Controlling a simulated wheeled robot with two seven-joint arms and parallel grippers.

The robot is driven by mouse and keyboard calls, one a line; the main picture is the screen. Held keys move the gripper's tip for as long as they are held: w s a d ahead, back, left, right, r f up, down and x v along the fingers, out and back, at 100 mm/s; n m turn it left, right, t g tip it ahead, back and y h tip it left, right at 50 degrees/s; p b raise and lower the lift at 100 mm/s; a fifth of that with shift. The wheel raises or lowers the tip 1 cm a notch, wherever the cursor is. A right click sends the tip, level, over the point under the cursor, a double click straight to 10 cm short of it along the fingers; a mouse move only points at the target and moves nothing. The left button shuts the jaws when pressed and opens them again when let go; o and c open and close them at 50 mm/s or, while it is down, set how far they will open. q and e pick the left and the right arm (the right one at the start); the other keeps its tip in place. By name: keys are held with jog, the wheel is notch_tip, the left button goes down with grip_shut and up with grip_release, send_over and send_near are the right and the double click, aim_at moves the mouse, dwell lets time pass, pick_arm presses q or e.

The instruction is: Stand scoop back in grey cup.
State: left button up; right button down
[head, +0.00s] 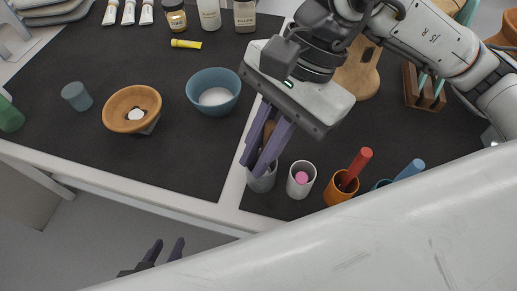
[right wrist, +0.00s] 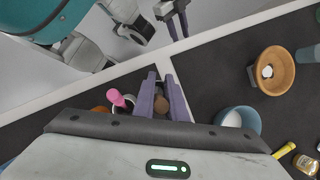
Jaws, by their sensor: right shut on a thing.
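My right gripper (head: 254,168) is shut on the scoop (head: 268,131), whose brown handle shows between its purple fingers. The handle end also shows between the fingers in the right wrist view (right wrist: 161,104). The grey cup (head: 263,184) stands at the mat's front edge, right at the fingertips in the head view. The fingers cover part of its rim and the scoop's lower end, so I cannot tell whether the scoop is inside it. My left gripper (head: 167,246) is open and empty, low in front of the table; it also shows in the right wrist view (right wrist: 172,12).
A pale cup with a pink-ended tool (head: 301,178), an orange cup (head: 339,190) with a red handle and a blue-handled tool (head: 409,170) stand close on the right. A blue bowl (head: 213,91) and an orange bowl (head: 132,107) lie left. The front-left mat is clear.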

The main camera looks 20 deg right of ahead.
aim_at(275, 123)
jog(key=c, duration=1.7)
grip_release()
jog(key=p+v, duration=0.1)
jog(key=v, duration=0.9)
jog(key=shift+r, duration=0.15)
jog(key=shift+s, duration=0.1)
